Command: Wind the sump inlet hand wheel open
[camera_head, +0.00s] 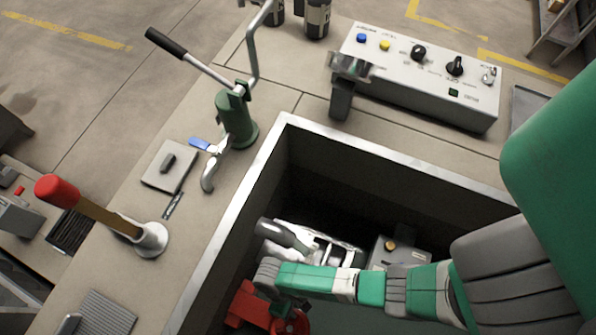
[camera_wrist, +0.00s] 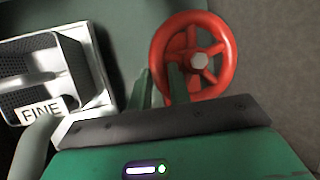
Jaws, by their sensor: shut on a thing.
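The red hand wheel (camera_wrist: 218,84) with a pale hub and spokes shows in the wrist view, right of centre. My gripper (camera_wrist: 163,80) is at its left rim, with one finger outside the rim and the other inside, shut on the rim. In the head view my arm reaches down into the dark sump opening. Red parts (camera_head: 246,305) show below its end there, and I cannot tell how much of them is the wheel.
A grey basket labelled FINE (camera_wrist: 45,75) lies left of the wheel. The pit's pale rim (camera_head: 228,222) surrounds the opening. On the deck stand a green hand pump (camera_head: 237,118), a red-handled lever (camera_head: 58,191) and a control box (camera_head: 420,75).

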